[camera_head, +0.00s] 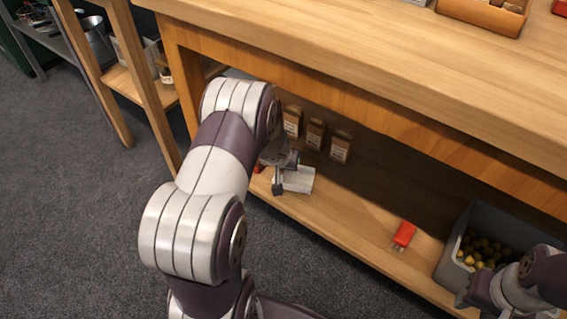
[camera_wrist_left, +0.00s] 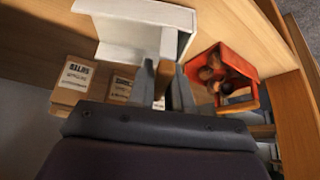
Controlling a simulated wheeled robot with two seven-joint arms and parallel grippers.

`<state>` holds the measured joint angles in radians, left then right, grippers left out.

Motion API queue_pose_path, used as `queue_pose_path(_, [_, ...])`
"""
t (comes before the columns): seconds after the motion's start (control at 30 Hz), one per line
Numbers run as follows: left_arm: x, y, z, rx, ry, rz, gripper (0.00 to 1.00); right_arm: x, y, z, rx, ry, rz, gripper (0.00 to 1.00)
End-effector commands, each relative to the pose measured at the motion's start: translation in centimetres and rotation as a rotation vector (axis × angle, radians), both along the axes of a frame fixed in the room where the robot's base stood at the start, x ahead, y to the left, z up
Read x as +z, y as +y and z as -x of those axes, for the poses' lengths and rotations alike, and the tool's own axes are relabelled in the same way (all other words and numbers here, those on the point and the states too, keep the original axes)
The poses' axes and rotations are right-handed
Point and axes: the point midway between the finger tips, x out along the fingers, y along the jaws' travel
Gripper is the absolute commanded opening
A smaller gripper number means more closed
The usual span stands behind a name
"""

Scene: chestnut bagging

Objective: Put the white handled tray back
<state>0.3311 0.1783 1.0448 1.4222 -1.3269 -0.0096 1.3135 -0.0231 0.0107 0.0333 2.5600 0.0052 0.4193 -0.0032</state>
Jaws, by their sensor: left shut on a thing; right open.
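The white handled tray (camera_head: 299,179) is at the left part of the lower shelf, partly hidden by my left arm. It also shows in the left wrist view (camera_wrist_left: 130,22) just beyond the fingers. I cannot tell whether the tray rests fully on the shelf.
Several labelled paper bags (camera_head: 315,133) stand behind the tray. An orange-red box (camera_wrist_left: 245,67) holding brown nuts is beside it. A red-handled tool (camera_head: 404,234) lies on the shelf. The thick tabletop (camera_head: 370,60) overhangs the shelf.

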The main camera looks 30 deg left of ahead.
Motion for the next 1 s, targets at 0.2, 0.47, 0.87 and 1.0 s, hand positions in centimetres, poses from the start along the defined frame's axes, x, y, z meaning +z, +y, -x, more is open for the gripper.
queue_pose_path(0.2, [-0.4, 0.0, 0.0, 0.0, 0.0, 0.0, 0.0, -0.4, 0.0, 0.0, 0.0, 0.0, 0.0, 0.43])
queue_pose_path(0.47, [-0.9, 0.0, 0.0, 0.001, 0.0, 0.0, 0.0, -0.9, 0.0, 0.0, 0.0, 0.0, 0.0, 0.43])
queue_pose_path(0.87, [-1.2, 0.0, 0.0, 0.0, 0.0, 0.0, 0.49, -1.1, 0.0, 0.0, 0.0, 0.0, 0.0, 0.43])
queue_pose_path(1.0, [-1.1, 0.0, 0.0, 0.0, 0.001, 0.0, 0.49, -1.1, 0.0, 0.0, 0.0, 0.0, 0.0, 0.43])
